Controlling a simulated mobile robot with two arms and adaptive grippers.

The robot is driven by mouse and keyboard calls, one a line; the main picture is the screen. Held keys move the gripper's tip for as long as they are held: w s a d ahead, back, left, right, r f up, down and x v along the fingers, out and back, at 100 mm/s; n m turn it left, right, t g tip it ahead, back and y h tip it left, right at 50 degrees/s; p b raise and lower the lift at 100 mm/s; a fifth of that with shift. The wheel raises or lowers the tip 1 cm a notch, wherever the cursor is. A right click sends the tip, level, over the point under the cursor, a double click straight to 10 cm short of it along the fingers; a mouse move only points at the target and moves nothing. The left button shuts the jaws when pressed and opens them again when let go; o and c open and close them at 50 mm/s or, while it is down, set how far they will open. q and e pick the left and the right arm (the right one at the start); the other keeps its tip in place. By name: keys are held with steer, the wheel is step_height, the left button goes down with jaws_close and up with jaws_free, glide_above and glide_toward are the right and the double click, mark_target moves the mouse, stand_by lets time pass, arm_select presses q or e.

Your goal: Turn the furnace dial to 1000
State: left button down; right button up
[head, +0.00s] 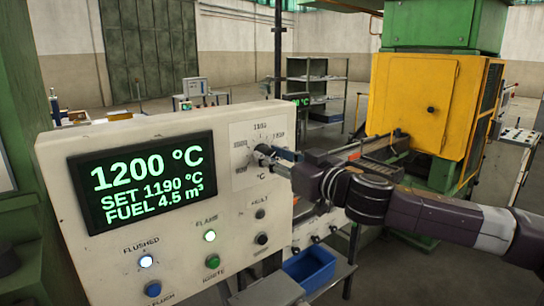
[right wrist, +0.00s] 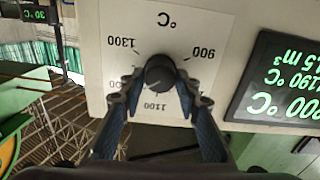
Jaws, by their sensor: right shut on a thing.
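The furnace dial (head: 256,150) is a dark round knob on a white scale plate on the cream control panel. My right gripper (head: 272,155) reaches it from the right and partly hides it. In the right wrist view, which is upside down, the dial (right wrist: 160,73) sits between the two fingertips of my right gripper (right wrist: 158,88), which is shut on it. Scale marks 900, 1100 and 1300 show around it. The display (head: 145,178) reads 1200 °C, SET 1190 °C and FUEL 4.5 m³. My left gripper is not in view.
A blue bin (head: 310,268) stands below right. A yellow machine (head: 415,100) is behind my right arm.

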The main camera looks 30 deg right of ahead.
steer(key=n, duration=0.5)
steer(key=shift+a+n, duration=0.1)
steer(key=shift+n, duration=0.3)
steer(key=shift+f+n+p, duration=0.2)
steer(key=shift+n+p, duration=0.8)
steer(key=shift+n, duration=3.25)
steer(key=shift+f+n+p, duration=0.15)
steer(key=shift+n+p, duration=0.85)
steer(key=shift+n, duration=3.25)
steer(key=shift+a, duration=0.1)
steer(key=o, duration=1.1)
steer(key=shift+o, duration=0.2)
steer(key=shift+s, duration=0.1)
